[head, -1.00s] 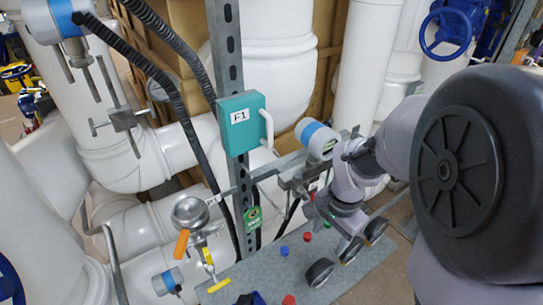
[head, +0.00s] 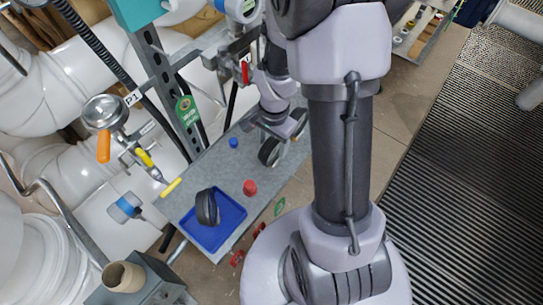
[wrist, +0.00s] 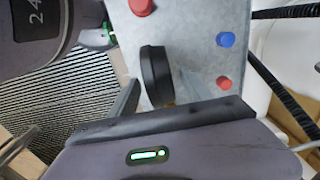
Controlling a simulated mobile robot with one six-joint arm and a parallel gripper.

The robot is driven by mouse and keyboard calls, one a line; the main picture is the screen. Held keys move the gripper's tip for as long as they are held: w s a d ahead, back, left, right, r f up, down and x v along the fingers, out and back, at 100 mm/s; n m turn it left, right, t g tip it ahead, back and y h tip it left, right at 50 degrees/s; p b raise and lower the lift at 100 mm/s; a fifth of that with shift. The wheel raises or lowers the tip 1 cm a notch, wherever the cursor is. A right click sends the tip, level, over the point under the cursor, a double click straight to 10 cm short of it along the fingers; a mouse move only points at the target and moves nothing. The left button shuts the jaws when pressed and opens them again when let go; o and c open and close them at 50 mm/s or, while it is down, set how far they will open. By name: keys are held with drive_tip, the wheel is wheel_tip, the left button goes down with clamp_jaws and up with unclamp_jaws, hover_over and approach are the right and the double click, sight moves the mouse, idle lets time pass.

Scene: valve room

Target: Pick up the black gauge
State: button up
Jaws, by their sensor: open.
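A black round gauge (wrist: 155,75) stands on edge on the grey shelf in the wrist view. It also shows in the head view (head: 270,151), partly under my gripper (head: 268,130). In the wrist view my gripper (wrist: 157,92) is open, with its fingers at either side of the gauge's near end. I cannot tell whether they touch it. A second black round piece (head: 207,207) stands in the blue tray (head: 232,222) at the front of the shelf. Another dark disc (head: 299,118) is partly hidden behind my gripper.
The grey shelf (head: 205,165) also carries a blue knob (head: 233,142), a red knob (head: 249,187) and a yellow handle (head: 171,188). A metal post with a green tag (head: 187,110) and white pipes stand behind. Dark grating floor (head: 455,180) is open at right.

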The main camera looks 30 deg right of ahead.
wheel_tip(320, 180, down, 2)
drive_tip(key=shift+w+f, duration=0.1)
drive_tip(key=shift+f, duration=0.1)
drive_tip(key=shift+r, duration=0.15)
drive_tip(key=shift+c, duration=1.1)
clamp_jaws()
drive_tip(key=shift+r, duration=0.1)
